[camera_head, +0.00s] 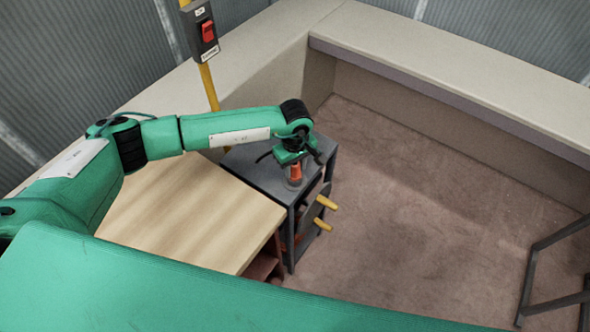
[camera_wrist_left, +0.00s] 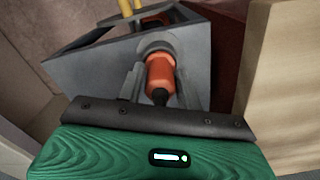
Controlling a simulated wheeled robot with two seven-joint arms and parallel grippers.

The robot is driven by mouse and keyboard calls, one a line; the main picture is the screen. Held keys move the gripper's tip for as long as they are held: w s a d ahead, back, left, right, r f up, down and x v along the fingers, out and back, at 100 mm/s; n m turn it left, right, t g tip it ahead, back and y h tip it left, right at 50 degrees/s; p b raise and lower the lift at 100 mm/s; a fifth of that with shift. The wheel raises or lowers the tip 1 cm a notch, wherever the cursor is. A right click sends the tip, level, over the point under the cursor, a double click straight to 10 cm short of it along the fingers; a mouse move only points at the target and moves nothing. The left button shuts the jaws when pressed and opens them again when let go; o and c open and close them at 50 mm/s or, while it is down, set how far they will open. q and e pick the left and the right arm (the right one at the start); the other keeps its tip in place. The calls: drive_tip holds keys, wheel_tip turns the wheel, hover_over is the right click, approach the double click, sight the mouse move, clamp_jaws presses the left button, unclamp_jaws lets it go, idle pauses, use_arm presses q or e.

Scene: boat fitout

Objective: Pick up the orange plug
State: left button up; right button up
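The orange plug (camera_head: 295,173) stands upright on the top of the dark grey cart, near its front right corner. In the left wrist view the orange plug (camera_wrist_left: 160,73) sits at a round grey socket (camera_wrist_left: 157,47), with a black end toward the camera. My left gripper (camera_head: 295,162) is right above the plug, pointing down. In the left wrist view the fingers of my left gripper (camera_wrist_left: 158,88) stand on either side of the plug, with what looks like a narrow gap. My right gripper is in neither view.
The dark grey cart (camera_head: 262,172) has yellow handles (camera_head: 326,202) on its right side. A wooden-topped table (camera_head: 185,215) adjoins it at left. Open floor (camera_head: 400,220) lies right, with a dark metal frame (camera_head: 540,270) at far right.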

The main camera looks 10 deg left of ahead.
use_arm(q)
clamp_jaws()
drive_tip(key=shift+r, duration=0.15)
